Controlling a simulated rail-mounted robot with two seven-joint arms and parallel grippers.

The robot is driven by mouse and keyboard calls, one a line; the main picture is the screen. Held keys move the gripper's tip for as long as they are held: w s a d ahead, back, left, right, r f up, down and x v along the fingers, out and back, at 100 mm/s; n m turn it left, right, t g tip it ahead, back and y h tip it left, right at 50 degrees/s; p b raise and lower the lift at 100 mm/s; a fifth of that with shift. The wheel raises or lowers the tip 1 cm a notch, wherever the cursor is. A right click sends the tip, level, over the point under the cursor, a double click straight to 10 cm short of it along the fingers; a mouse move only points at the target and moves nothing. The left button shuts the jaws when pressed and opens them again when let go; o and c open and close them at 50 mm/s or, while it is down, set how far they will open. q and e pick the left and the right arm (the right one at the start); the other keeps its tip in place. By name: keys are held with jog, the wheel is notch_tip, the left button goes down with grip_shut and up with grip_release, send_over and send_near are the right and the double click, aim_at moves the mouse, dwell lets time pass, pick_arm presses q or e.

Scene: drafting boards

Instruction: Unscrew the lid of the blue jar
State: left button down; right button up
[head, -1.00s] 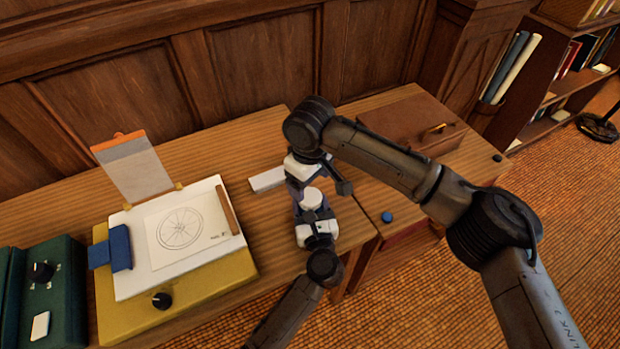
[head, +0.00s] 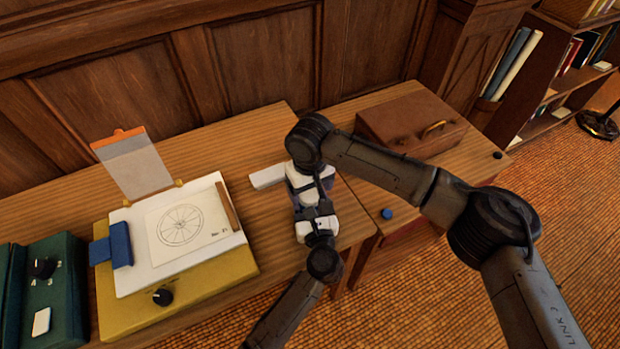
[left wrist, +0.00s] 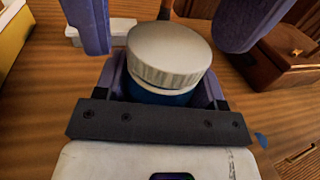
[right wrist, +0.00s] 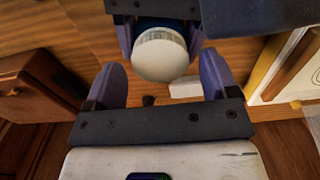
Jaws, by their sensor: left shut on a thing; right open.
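The blue jar (left wrist: 150,96) has a ribbed off-white lid (left wrist: 168,52), which sits on it. My left gripper (left wrist: 160,84) is shut around the jar's body and holds it upright. The lid also shows in the right wrist view (right wrist: 160,54), just beyond my right gripper (right wrist: 162,80). My right gripper is open, its purple fingers spread wider than the lid. In the left wrist view those fingers hang on either side of the lid, with gaps, and I see no contact. In the head view my right wrist hides the jar and lid.
A drawing board (head: 136,262) with a wheel sketch lies at the left, near a green box (head: 66,300). A white block (head: 268,178) lies behind the grippers. A brown case (head: 395,128) and a small blue disc (head: 387,214) are at the right.

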jog(key=shift+f, duration=0.55)
jog(key=shift+c, duration=0.3)
jog(key=c, duration=0.9)
jog(key=shift+n, duration=1.7)
jog(key=o, duration=1)
jog(key=shift+r, duration=0.15)
